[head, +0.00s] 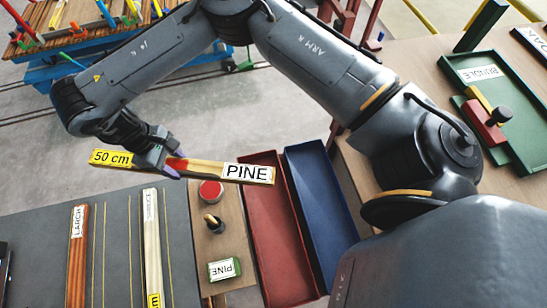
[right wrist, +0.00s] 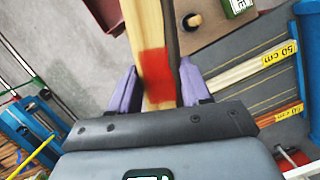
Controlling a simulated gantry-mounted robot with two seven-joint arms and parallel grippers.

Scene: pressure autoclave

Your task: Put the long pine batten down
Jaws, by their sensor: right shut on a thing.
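The pine batten (head: 215,170) carries a white PINE label, a yellow 50 cm label and a red band. My right gripper (head: 168,167) is shut on it near the red band. The batten lies crosswise in the air, over the far edge of the grey work surface (head: 115,230). In the right wrist view, the batten (right wrist: 152,45) runs between the purple fingers of the right gripper (right wrist: 157,80), with the red band between them. My left gripper is not in view.
A larch batten (head: 77,260) and a spruce batten (head: 152,245) lie on the lined grey surface. Beside it are a red button (head: 210,191), a red tray (head: 268,210) and a blue tray (head: 318,200), both empty where visible. A green BUNDLE tray (head: 480,70) is at right.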

